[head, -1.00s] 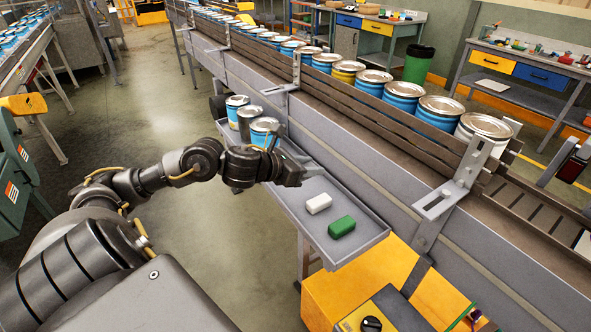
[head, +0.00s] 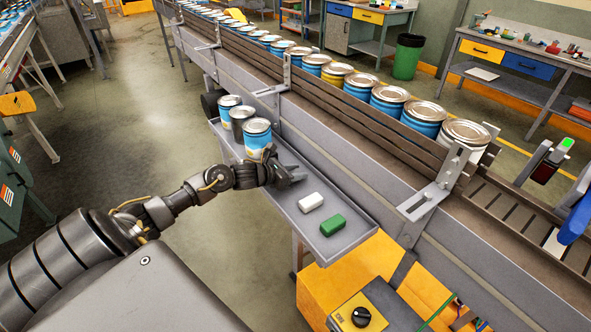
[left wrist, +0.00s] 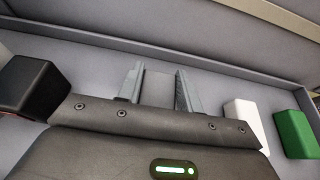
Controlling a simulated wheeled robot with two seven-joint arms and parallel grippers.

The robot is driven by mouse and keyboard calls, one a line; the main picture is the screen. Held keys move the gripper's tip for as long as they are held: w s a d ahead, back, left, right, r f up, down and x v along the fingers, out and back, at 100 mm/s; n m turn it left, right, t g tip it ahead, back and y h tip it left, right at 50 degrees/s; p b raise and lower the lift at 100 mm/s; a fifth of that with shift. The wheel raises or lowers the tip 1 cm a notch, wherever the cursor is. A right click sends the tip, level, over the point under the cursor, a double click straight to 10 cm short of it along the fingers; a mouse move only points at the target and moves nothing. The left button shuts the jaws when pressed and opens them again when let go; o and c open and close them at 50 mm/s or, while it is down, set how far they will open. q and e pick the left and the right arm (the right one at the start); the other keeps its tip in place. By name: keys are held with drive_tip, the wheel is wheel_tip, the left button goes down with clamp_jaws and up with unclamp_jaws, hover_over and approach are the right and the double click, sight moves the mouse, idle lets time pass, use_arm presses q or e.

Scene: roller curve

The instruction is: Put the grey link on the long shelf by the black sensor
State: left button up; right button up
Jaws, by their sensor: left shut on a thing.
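My left gripper (head: 288,176) is over the long grey shelf (head: 345,246) on the near side of the conveyor, between the cans and the white block. In the left wrist view its two fingers (left wrist: 157,90) are shut on a flat grey piece, the grey link (left wrist: 157,86), low over or touching the shelf; I cannot tell which. In the head view the link cannot be told apart from the fingers. My right gripper is out of view.
A white block (head: 311,202) and a green block (head: 332,224) lie on the shelf, right of my gripper. Three cans (head: 257,137) stand at its far left. The conveyor wall (head: 330,150) runs behind it. A yellow box (head: 330,290) is below.

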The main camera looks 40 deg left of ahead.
use_arm(q)
drive_tip(key=shift+f, duration=0.35)
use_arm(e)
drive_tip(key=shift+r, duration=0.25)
use_arm(q)
drive_tip(key=shift+f, duration=0.1)
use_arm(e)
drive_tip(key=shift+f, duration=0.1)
use_arm(q)
drive_tip(key=o, duration=1)
drive_tip(key=shift+r, duration=0.25)
drive_tip(key=b+v, duration=0.1)
drive_tip(key=v, duration=0.2)
drive_tip(key=b+v, duration=0.1)
drive_tip(key=v, duration=0.6)
drive_tip(key=shift+f+b, duration=0.3)
drive_tip(key=shift+b, duration=0.1)
drive_tip(key=shift+v, duration=1.05)
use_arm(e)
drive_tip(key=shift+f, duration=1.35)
